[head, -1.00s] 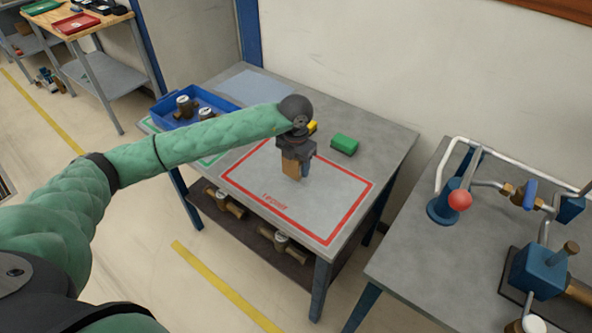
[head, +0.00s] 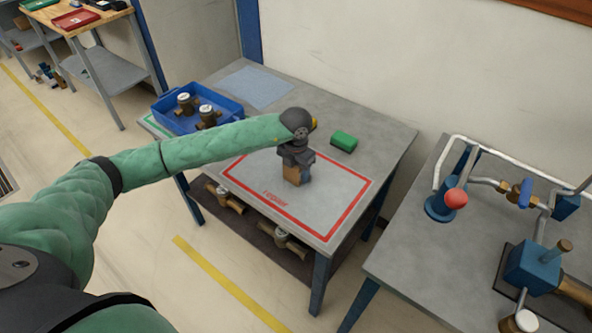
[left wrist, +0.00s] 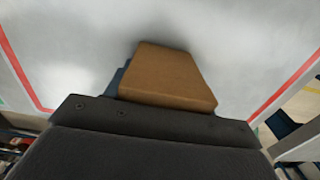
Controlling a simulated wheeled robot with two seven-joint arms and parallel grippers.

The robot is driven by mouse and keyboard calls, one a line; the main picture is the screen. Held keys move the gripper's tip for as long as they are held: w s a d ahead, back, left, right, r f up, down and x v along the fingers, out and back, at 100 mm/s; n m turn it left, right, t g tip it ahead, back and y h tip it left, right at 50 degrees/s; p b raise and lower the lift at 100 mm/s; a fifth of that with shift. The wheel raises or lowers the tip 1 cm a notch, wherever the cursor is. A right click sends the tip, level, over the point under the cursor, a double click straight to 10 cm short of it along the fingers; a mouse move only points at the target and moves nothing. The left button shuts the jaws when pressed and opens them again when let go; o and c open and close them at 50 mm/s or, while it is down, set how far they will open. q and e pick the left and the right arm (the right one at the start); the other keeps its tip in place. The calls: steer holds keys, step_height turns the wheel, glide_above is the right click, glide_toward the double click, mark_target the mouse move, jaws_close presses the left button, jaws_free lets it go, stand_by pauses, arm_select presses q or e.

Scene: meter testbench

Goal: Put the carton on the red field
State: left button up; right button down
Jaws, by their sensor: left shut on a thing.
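The brown carton (head: 291,174) is between the jaws of my left gripper (head: 296,168), which is shut on it. The carton is upright and inside the outline of the red field (head: 335,224), towards its back part. The carton also shows in the left wrist view (left wrist: 168,76), over the grey surface with red lines at both sides. I cannot tell whether its bottom touches the table. The gripper hides the carton's upper part. My right gripper is not in view.
A green block (head: 343,141) lies behind the red field. A yellow thing is partly hidden behind my left wrist. A blue tray (head: 232,104) with meters stands at the back left. The front of the red field is clear. A pipe bench (head: 410,262) stands at right.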

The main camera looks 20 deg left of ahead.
arm_select(q)
steer(key=shift+f, duration=0.1)
steer(key=o, duration=1)
steer(key=shift+o, duration=0.2)
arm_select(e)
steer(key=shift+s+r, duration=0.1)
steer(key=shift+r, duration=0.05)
arm_select(q)
steer(key=shift+r, duration=0.6)
step_height(320, 180, up, 11)
steer(key=b, duration=0.3)
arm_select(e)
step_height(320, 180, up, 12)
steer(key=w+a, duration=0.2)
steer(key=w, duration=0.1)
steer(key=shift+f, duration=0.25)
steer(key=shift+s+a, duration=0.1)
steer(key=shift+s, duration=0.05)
